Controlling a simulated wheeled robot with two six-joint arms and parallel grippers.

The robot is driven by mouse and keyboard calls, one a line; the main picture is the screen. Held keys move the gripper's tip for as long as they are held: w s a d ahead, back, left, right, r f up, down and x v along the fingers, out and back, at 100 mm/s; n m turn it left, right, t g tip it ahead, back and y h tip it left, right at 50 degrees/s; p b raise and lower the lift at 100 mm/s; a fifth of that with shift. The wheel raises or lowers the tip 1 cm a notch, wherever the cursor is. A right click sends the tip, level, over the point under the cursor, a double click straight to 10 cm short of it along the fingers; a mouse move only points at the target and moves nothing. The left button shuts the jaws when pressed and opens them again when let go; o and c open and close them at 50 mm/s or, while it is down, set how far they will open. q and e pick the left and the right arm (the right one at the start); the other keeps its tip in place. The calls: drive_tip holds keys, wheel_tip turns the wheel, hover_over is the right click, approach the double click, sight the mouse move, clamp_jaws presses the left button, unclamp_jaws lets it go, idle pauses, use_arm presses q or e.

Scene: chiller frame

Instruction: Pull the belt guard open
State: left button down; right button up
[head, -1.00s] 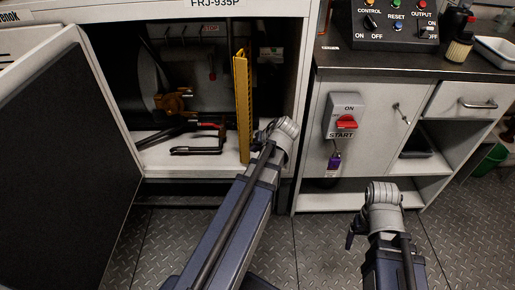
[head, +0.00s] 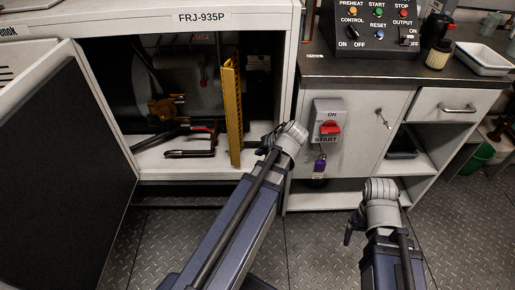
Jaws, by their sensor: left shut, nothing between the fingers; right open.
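The belt guard appears to be the tall yellow perforated panel (head: 231,112) inside the open cabinet. It stands upright and nearly edge-on near the right side of the opening, swung out toward the front. My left gripper (head: 265,146) is just right of the guard, at the cabinet's front, with a small gap between them in the picture. It is shut and holds nothing; its fingers are small and partly hidden by the wrist. My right gripper (head: 352,232) is open and empty, low in front of the right-hand counter, well away from the guard.
The cabinet door (head: 70,160) stands open at left. Red-handled tools (head: 200,146) lie on the cabinet floor (head: 170,163). Right of the opening are a red-switch box (head: 328,118) with a purple tag (head: 320,163) and a control panel (head: 375,27). The floor in front is clear.

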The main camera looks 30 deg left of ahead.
use_arm(q)
drive_tip(key=shift+p+v, duration=1.15)
drive_tip(key=shift+v, duration=0.9)
drive_tip(key=shift+s, duration=0.15)
drive_tip(key=s+d+f+m+g+h, duration=0.1)
drive_tip(key=s+d+f+m+h, duration=0.25)
drive_tip(key=d, duration=0.85)
drive_tip(key=s+d+f+m+g+h, duration=0.15)
drive_tip(key=s+d+m, duration=0.45)
drive_tip(key=d, duration=0.7)
wheel_tip(320, 180, up, 29)
drive_tip(key=s+p, duration=0.1)
drive_tip(key=p, duration=2.7)
drive_tip(key=shift+s+r+h+p, duration=0.2)
drive_tip(key=shift+s+h+p, duration=0.05)
drive_tip(key=shift+h+p, duration=0.15)
drive_tip(key=shift+d+n, duration=0.1)
drive_tip(key=shift+n, duration=0.15)
